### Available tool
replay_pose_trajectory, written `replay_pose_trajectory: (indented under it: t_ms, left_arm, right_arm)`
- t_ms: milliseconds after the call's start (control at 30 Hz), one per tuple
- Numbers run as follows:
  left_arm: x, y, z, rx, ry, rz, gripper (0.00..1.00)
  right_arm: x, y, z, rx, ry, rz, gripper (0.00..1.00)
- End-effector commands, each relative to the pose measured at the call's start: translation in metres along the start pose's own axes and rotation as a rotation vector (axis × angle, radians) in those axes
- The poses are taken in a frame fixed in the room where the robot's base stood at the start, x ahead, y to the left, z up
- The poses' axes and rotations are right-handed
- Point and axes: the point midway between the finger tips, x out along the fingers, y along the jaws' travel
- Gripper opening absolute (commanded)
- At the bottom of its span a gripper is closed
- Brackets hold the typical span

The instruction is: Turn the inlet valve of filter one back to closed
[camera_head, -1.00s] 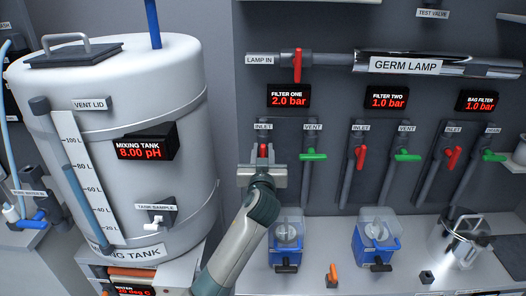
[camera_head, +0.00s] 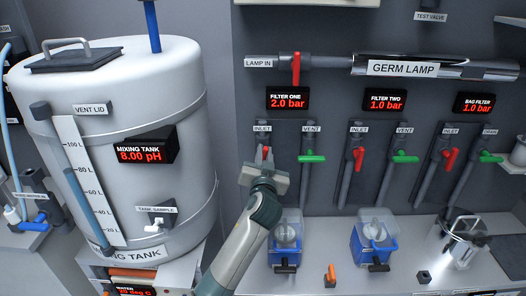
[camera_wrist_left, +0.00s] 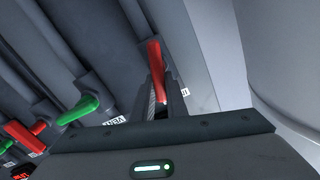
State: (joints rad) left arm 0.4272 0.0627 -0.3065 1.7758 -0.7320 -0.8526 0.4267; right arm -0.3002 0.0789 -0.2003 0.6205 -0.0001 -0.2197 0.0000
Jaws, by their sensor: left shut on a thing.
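The red inlet valve handle of filter one (camera_head: 265,152) is on the pipe under the filter one display (camera_head: 287,101), which reads 2.0 bar. Its top shows just above my left gripper (camera_head: 264,168), and its lower part is hidden by the gripper. In the left wrist view the red handle (camera_wrist_left: 156,62) runs between the fingers of my left gripper (camera_wrist_left: 167,95), which is shut on it. The handle looks close to in line with its pipe, slightly tilted. My right gripper is not in view.
The green vent handle (camera_head: 312,158) sits close to the right, turned across its pipe. The mixing tank (camera_head: 190,90) bulges close on the left. Blue filter housings (camera_head: 285,250) stand on the bench below. The red lamp inlet handle (camera_head: 296,68) is above.

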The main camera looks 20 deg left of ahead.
Motion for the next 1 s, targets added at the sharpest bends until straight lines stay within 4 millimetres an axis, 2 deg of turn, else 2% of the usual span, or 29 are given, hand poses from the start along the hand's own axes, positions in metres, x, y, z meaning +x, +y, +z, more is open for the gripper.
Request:
replay_pose_trajectory:
  t_ms: [1000]
  left_arm:
    - [0.0,0.017,0.007,0.956,-0.001,0.002,0.0]
  right_arm:
    - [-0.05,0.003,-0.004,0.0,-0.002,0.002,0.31]
